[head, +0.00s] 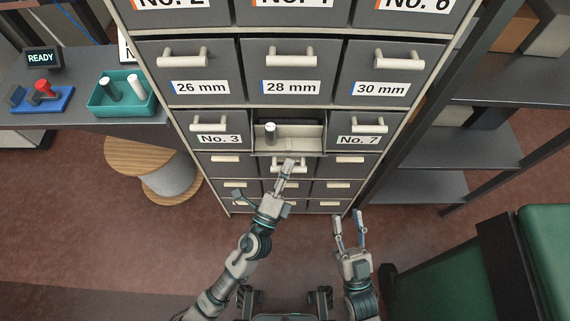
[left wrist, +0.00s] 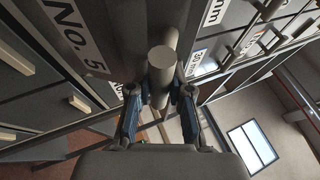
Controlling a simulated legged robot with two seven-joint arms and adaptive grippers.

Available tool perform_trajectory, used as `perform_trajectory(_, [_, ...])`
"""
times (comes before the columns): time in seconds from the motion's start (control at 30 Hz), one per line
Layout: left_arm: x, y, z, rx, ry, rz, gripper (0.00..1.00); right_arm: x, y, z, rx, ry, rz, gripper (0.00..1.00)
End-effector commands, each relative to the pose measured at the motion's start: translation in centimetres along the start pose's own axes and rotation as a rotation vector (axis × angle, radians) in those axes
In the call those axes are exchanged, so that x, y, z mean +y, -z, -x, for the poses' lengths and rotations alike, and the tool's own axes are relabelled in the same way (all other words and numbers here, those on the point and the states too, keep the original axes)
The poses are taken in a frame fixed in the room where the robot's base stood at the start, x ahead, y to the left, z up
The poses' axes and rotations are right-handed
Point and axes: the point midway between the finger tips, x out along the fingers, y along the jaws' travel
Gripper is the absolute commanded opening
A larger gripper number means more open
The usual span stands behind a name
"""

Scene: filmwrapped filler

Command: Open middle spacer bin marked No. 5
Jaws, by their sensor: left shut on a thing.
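The middle bin (head: 312,133) between No. 3 and No. 7 is pulled out, with its inside showing from above. A short grey cylinder (head: 270,132) stands in it on the left. In the left wrist view the bin's front carries the label No. 5 (left wrist: 75,38). My left gripper (head: 287,168) is at the bin's front, shut on its pale bar handle (left wrist: 162,62), with a finger on each side of it. My right gripper (head: 348,219) is open and empty, low in front of the cabinet and right of the bin.
Closed bins No. 3 (head: 218,139) and No. 7 (head: 358,139) flank the open one. A teal tray (head: 107,107) and a red-knobbed device (head: 43,92) sit on the left counter. A wooden spool (head: 160,168) stands below. Dark shelves (head: 465,128) and a green-topped item (head: 548,235) are at right.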

Motion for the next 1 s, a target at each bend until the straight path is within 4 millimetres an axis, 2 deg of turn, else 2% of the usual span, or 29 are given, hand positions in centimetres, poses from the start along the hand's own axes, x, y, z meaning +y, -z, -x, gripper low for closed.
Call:
perform_trajectory(0.03, [-0.1,0.5,0.0,0.012,0.003,0.005,0.00,0.0,0.0,0.0,0.000,0.000,0.000,0.40])
perform_trajectory(0.2, [-0.1,0.5,0.0,0.012,0.003,0.005,0.00,-0.3,-0.1,-0.2,-0.003,0.001,0.003,0.40])
perform_trajectory(0.23, [-0.1,0.5,0.0,0.012,0.003,0.005,0.21,-0.3,-0.1,-0.2,-0.003,0.001,0.003,0.40])
perform_trajectory(0.33, [-0.1,0.4,0.0,0.010,0.002,0.004,0.45,-0.3,-0.1,-0.2,-0.003,0.001,0.003,0.40])
perform_trajectory(0.77, [0.0,-0.3,0.3,-0.001,0.001,0.005,0.45,-0.4,-0.1,-0.1,-0.006,0.003,0.003,0.40])
perform_trajectory(0.87, [0.0,-0.2,1.1,-0.001,0.001,0.007,0.45,-0.4,-0.1,-0.1,-0.005,0.003,0.003,0.40])
perform_trajectory(1.0, [0.1,-0.1,3.3,-0.001,-0.005,0.006,0.45,-0.3,-0.1,0.0,-0.004,0.002,0.003,0.40])
